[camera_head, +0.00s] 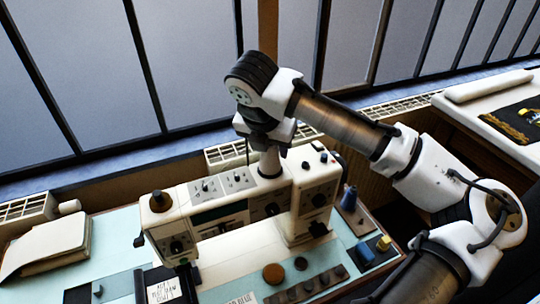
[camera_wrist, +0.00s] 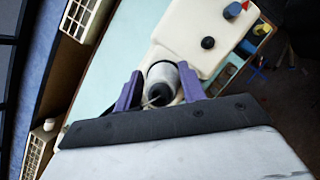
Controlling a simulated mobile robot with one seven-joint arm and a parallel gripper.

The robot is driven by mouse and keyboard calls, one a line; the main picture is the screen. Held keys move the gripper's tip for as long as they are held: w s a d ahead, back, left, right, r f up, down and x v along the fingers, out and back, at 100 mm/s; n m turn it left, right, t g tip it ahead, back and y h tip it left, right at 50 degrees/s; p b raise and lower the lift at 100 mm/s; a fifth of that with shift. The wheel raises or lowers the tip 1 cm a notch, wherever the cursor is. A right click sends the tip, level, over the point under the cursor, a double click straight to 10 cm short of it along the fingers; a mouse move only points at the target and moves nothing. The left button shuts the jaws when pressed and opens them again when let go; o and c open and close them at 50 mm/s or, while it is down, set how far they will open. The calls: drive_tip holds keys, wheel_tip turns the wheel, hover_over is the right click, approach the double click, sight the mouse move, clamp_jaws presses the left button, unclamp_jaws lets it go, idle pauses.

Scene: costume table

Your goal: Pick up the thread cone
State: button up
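The thread cone appears to be the pale grey, round-bodied piece with a dark tip (camera_wrist: 162,78) in the wrist view, seen nearly end-on. My gripper (camera_wrist: 160,76) has its two purple fingers spread on either side of it, and they look open. Contact with the fingers is not clear. In the head view my gripper (camera_head: 268,152) points down over the top of the cream sewing machine (camera_head: 215,205). A grey upright shape with a dark ring shows below my wrist there; I cannot separate cone from gripper.
A brown knob-like piece (camera_head: 160,201) stands on the machine's left end. A blue cone (camera_head: 348,198) and small blue and yellow blocks (camera_head: 383,243) are at the right. Windows stand behind.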

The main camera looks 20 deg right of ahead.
drive_tip(key=c, duration=0.6)
drive_tip(key=shift+r, duration=0.1)
wheel_tip(320, 180, up, 20)
drive_tip(key=b, duration=0.1)
drive_tip(key=shift+b, duration=0.4)
